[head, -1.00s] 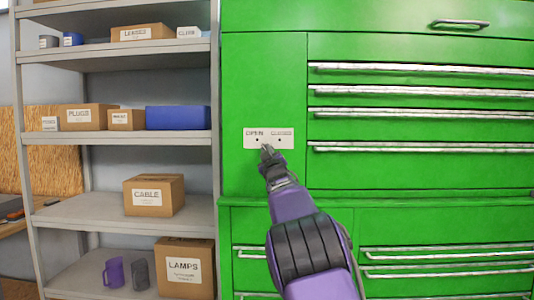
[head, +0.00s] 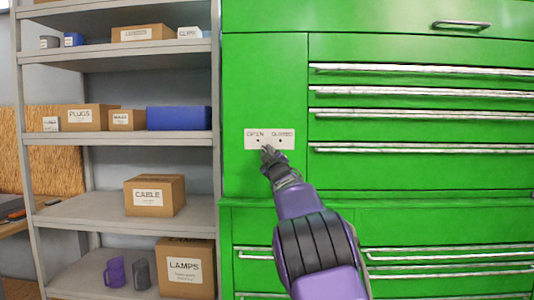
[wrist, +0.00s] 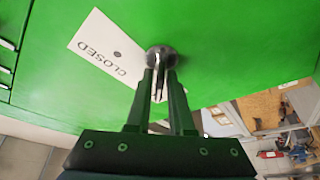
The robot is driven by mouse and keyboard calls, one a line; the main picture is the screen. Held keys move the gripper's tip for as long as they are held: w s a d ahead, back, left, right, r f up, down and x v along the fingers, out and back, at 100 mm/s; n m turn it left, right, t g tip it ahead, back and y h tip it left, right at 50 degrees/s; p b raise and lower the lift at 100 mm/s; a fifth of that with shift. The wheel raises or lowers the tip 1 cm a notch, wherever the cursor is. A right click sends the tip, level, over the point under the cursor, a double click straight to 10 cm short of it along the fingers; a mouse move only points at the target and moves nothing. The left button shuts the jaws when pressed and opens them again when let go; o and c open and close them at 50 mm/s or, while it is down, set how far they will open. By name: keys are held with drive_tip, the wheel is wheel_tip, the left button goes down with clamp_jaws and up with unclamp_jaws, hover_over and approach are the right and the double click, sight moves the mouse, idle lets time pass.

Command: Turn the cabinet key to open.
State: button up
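The green cabinet (head: 264,90) fills the right of the head view. A white label plate (head: 287,145) on its door reads OPEN at left and CLOSED at right, with a dark dot under each word. My gripper (head: 267,151) is at the plate's lower edge, between the two words. In the wrist view a round metal lock (wrist: 161,57) sits at the tips of my gripper (wrist: 160,72). The fingers are close together on the key at the lock; the key itself is mostly hidden between them. The CLOSED end of the plate (wrist: 93,48) shows tilted at left; the OPEN end is largely hidden.
Drawers with metal handles (head: 420,116) are right of the door. A workbench area (wrist: 275,120) shows at the wrist view's lower right.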

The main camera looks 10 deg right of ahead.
drive_tip(key=shift+o, duration=1.1)
drive_tip(key=b+v, duration=0.2)
drive_tip(key=v, duration=1.5)
drive_tip(key=shift+s+b, duration=0.2)
drive_tip(key=shift+b, duration=0.1)
